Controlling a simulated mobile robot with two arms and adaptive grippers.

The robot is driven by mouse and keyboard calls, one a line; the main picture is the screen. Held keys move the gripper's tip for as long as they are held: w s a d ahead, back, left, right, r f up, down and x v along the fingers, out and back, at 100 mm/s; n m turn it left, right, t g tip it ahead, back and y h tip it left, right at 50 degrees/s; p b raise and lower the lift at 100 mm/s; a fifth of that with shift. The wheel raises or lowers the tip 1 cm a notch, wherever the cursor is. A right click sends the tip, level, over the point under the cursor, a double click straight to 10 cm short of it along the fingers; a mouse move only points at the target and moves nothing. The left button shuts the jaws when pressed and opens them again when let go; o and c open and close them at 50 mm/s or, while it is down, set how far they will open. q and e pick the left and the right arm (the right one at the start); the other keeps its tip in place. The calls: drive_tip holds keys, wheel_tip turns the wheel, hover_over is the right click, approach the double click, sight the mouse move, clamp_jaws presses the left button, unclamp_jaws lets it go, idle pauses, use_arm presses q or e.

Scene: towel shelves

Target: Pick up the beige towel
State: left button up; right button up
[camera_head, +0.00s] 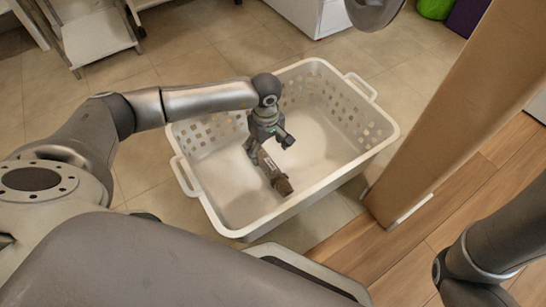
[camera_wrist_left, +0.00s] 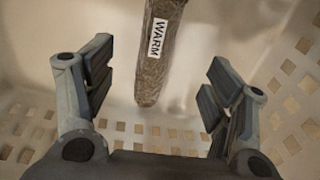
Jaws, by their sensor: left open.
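The beige towel (camera_head: 281,184) is a narrow brownish roll lying in the white laundry basket. In the left wrist view the towel (camera_wrist_left: 150,84) carries a white label reading "WARM", and its near end shows between my finger pads. My left gripper (camera_head: 258,152) reaches down into the basket, right at the towel, and partly hides it in the head view. In the wrist view the left gripper (camera_wrist_left: 158,88) is open, with a gap on both sides of the towel. My right gripper is out of view.
The white basket (camera_head: 218,212) has perforated walls and a handle at each end. A tall tan panel (camera_head: 430,140) stands close on its right. A white cart (camera_head: 98,40) is at the back left and a white appliance (camera_head: 312,15) behind. Tiled floor is free left of the basket.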

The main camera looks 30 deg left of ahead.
sight(268, 162)
use_arm(q)
wheel_tip(268, 162, down, 6)
drive_tip(key=b, duration=0.3)
drive_tip(key=shift+r, duration=0.15)
drive_tip(key=f+b, duration=0.1)
drive_tip(key=b, duration=0.1)
drive_tip(key=f+b, duration=0.3)
drive_tip(key=f, duration=0.1)
drive_tip(key=shift+w+b, duration=0.3)
drive_tip(key=shift+b, duration=0.1)
drive_tip(key=shift+c, duration=0.4)
drive_tip(key=c, duration=1.5)
